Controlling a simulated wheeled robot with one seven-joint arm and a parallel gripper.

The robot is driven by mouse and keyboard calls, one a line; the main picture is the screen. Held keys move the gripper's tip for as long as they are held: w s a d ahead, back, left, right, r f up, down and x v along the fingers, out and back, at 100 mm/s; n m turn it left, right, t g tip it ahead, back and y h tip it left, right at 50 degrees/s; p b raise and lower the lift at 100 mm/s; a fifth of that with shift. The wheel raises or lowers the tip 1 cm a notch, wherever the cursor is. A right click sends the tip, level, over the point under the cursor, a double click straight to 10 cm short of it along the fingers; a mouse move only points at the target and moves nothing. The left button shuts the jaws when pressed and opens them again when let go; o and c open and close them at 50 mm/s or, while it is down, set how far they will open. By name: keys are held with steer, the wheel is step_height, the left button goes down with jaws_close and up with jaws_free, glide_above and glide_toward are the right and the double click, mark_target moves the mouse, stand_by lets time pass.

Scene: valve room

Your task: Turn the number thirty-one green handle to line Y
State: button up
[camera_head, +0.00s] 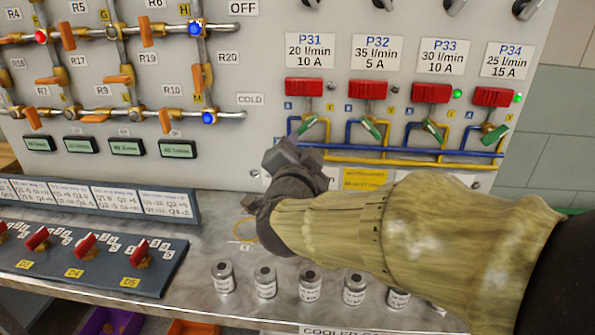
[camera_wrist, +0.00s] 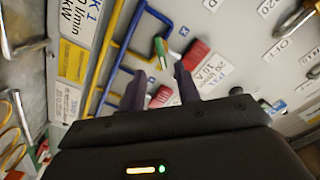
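The P31 label (camera_head: 310,51) stands above a red block (camera_head: 304,87) on the upright panel. The small green handle (camera_head: 308,125) under it slants down to the left, towards the blue pipe side. A blue tag (camera_head: 289,105) is left of this valve and a yellow tag (camera_head: 330,107) is right; their letters are too small to read surely. My gripper (camera_head: 292,158) is just below the handle, apparently apart from it. In the wrist view my gripper (camera_wrist: 160,86) has its two fingers apart with nothing held.
Similar valves P32 (camera_head: 370,128), P33 (camera_head: 434,132) and P34 (camera_head: 494,134) stand close on the right. Blue and yellow pipes run below them. Orange-handled pipework (camera_head: 120,75) is on the left. Several small jars (camera_head: 265,282) stand on the metal shelf below my arm.

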steer(key=s, duration=0.8)
steer(key=shift+s+p, duration=0.3)
steer(key=shift+s, duration=0.05)
steer(key=shift+a, duration=0.1)
